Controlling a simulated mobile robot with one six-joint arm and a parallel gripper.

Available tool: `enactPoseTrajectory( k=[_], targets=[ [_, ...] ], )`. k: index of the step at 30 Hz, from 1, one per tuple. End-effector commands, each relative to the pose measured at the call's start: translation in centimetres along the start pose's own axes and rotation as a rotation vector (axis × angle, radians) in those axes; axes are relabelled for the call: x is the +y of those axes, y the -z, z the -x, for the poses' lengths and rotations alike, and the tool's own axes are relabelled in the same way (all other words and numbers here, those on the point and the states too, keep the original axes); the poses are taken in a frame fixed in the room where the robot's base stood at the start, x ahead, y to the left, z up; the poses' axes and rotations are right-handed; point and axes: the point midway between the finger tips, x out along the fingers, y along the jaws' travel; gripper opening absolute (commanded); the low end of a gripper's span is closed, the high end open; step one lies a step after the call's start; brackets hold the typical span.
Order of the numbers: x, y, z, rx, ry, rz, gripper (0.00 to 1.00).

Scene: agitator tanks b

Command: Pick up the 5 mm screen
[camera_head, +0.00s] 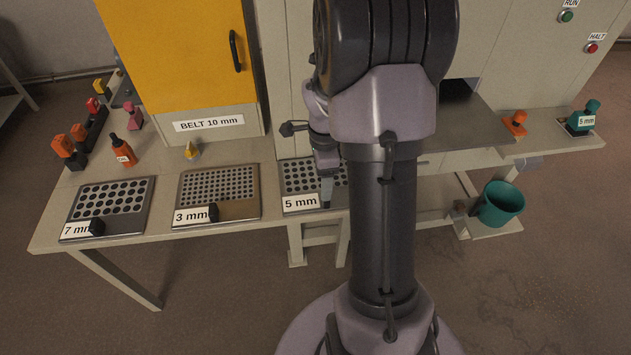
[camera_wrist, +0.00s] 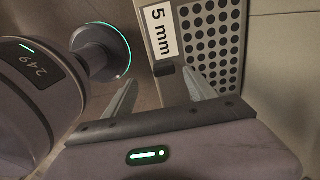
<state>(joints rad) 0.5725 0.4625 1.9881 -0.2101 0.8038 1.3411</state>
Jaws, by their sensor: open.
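The 5 mm screen (camera_head: 300,178) is a grey perforated plate with a white "5 mm" label, lying on the bench right of the 3 mm screen. My arm covers its right part in the head view. In the wrist view the 5 mm screen (camera_wrist: 213,40) shows its label and a dark block-shaped handle at its near edge. My gripper (camera_wrist: 162,85) is open and empty, its two fingers on either side of that dark handle in the picture. In the head view my gripper (camera_head: 326,190) is over the screen's front edge. I cannot tell whether it touches.
The 3 mm screen (camera_head: 219,192) and 7 mm screen (camera_head: 108,207) lie to the left, each with a dark handle. Small orange and pink items stand at the left. A yellow cabinet (camera_head: 178,60) backs the bench. A green bucket (camera_head: 498,204) stands at the right.

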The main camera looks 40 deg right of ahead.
Motion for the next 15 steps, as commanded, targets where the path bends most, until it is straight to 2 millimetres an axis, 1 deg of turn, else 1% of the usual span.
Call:
enactPoseTrajectory(
  k=[1,3,8,11,13,15],
  targets=[
    [0.1,0.0,-1.6,-0.001,-0.003,-0.001,0.65],
    [0.1,0.0,-2.6,0.000,-0.002,0.000,0.65],
    [-0.1,0.1,-3.8,0.000,-0.001,0.000,0.65],
    [-0.3,0.6,-5.5,0.000,-0.001,0.001,0.65],
    [-0.6,1.0,-7.1,0.000,-0.002,0.001,0.65],
    [-0.5,0.9,-8.2,-0.001,-0.002,0.002,0.65]
  ],
)
